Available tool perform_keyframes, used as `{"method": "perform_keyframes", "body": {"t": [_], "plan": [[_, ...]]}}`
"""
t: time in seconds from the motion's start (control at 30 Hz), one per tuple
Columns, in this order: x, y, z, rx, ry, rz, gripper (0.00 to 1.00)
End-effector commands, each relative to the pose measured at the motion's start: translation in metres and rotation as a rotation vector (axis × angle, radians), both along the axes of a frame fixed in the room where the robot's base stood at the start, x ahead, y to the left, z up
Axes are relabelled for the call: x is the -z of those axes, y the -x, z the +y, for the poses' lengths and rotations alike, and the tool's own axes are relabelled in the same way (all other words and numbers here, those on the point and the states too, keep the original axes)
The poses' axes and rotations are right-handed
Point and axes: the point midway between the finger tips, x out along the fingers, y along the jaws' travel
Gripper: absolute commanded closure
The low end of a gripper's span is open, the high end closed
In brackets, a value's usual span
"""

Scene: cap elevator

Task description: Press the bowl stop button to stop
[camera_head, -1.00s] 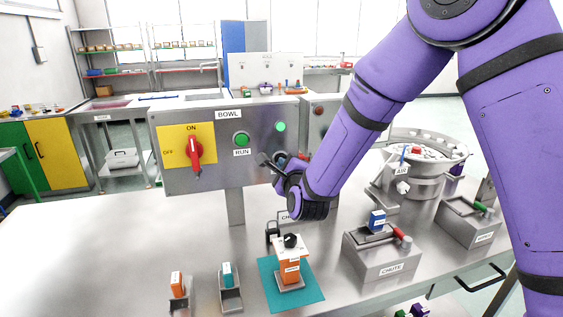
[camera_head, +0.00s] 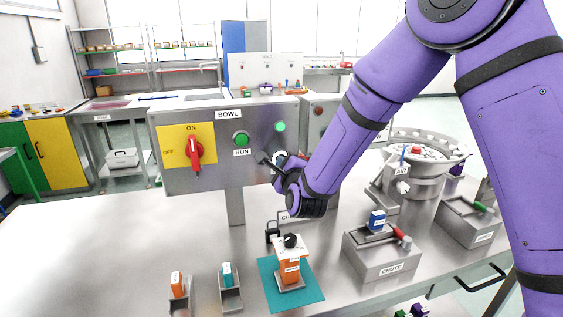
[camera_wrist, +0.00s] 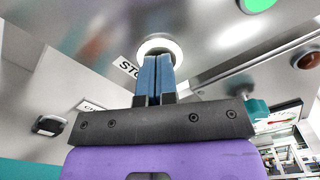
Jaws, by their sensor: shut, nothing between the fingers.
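The grey BOWL control box (camera_head: 228,175) stands behind the table's front area, with a red switch (camera_head: 194,155) on a yellow plate and a green RUN button (camera_head: 241,139). A green light (camera_head: 280,127) shows at its upper right. My gripper (camera_head: 265,159) is at the lower right of the box's face. In the wrist view my shut, empty blue fingers (camera_wrist: 158,62) point at the stop button's pale ring (camera_wrist: 160,42), beside a partly hidden STOP label (camera_wrist: 128,66). The fingertips cover the button's middle. I cannot tell whether they touch it.
A bowl feeder (camera_head: 440,146) stands at the right, behind a grey CHUTE block (camera_head: 382,258). An orange part with a black knob (camera_head: 290,262) stands on a teal mat (camera_head: 311,291) in front. The left of the table (camera_head: 90,240) is clear.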

Motion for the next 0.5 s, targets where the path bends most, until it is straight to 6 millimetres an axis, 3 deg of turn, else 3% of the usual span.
{"method": "perform_keyframes", "body": {"t": [0.27, 0.5], "plan": [[0.0, 0.0, 0.0, 0.0, 0.0, 0.0, 1.0], [0.0, 0.013, -0.003, -0.001, 0.0, 0.0, 1.0]]}}
